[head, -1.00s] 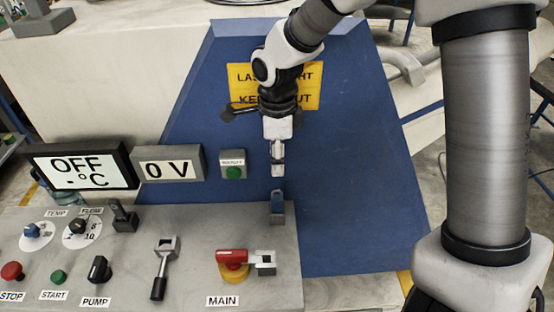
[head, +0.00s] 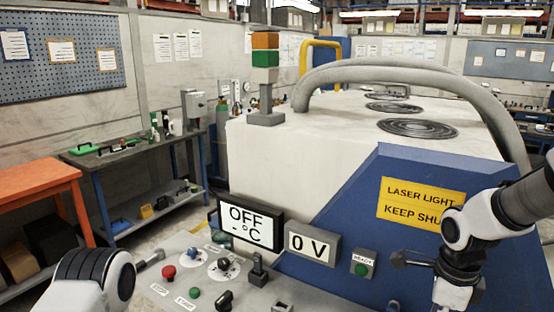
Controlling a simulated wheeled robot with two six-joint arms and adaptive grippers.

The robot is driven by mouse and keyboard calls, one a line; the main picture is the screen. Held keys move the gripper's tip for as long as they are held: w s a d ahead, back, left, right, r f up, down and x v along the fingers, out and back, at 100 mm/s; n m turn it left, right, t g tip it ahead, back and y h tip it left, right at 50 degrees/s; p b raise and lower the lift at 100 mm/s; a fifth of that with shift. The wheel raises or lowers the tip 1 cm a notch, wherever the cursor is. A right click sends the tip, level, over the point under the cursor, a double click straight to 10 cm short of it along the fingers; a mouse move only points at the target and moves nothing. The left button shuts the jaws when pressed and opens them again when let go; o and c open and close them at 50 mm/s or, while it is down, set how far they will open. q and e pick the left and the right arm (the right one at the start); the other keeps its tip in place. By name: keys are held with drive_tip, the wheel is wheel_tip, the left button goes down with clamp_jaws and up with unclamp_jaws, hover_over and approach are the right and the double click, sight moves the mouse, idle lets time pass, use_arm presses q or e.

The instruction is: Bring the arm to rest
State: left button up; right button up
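The machine's control panel (head: 200,245) is at the bottom of the head view. The temperature display (head: 250,227) reads OFF and the voltage display (head: 312,245) reads 0 V. My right arm comes in from the right, in front of the blue sloped cover (head: 345,215). My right gripper (head: 453,291) hangs down at the bottom right; its fingertips are cut off by the frame edge, so its opening cannot be told. No microscope arm can be made out.
On the panel are a red stop button (head: 168,271), a green start button (head: 194,293) and a black toggle (head: 258,268). A signal tower (head: 265,85) and thick grey hoses (head: 420,78) top the machine. A workbench (head: 125,160) and orange table (head: 35,190) stand left.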

drive_tip(key=s+a+f+n+g+b, duration=0.2)
drive_tip(key=s+f+n+g, duration=0.15)
drive_tip(key=s+f, duration=1.15)
drive_tip(key=s+a+f+n+g+b, duration=0.1)
drive_tip(key=s+a+f+n+g, duration=0.3)
drive_tip(key=s+f, duration=1.05)
use_arm(q)
drive_tip(key=f, duration=0.3)
drive_tip(key=shift+w+f, duration=0.1)
drive_tip(key=shift+w, duration=0.1)
use_arm(e)
drive_tip(key=w+d+f+n+t, duration=0.2)
drive_tip(key=w+f+n+t, duration=0.4)
drive_tip(key=n, duration=1)
drive_tip(key=w+t, duration=0.1)
drive_tip(key=w, duration=0.2)
drive_tip(key=shift+f, duration=0.25)
use_arm(q)
drive_tip(key=shift+s, duration=0.1)
use_arm(e)
drive_tip(key=shift+n+t, duration=0.25)
